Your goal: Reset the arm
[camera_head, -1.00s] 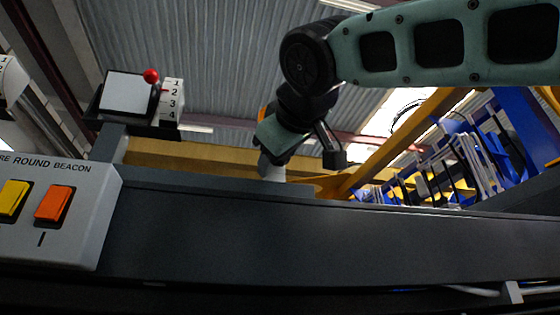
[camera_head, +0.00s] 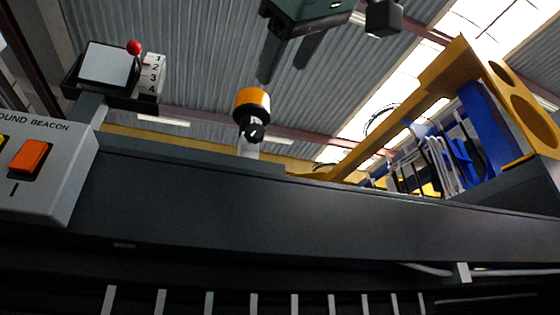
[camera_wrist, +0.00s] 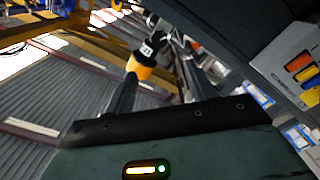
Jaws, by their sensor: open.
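My gripper (camera_head: 285,68) hangs at the top of the head view with its two dark fingers apart and pointing down. It holds nothing that I can see. An orange-capped round beacon (camera_head: 252,98) with a black lower part stands on a pale post just below and left of the fingers, and a gap shows between them. In the wrist view my gripper (camera_wrist: 158,72) also has its fingers spread. The beacon (camera_wrist: 140,68) appears there upside down, beyond the fingers and near the left one. Most of my arm is outside the head view.
A dark chassis beam (camera_head: 300,205) crosses the head view. A grey switch box (camera_head: 50,170) with an orange rocker is at left. A lever panel (camera_head: 108,65) with a red knob and a number scale stands above it. A yellow frame (camera_head: 445,85) and blue racks (camera_head: 480,135) are at right.

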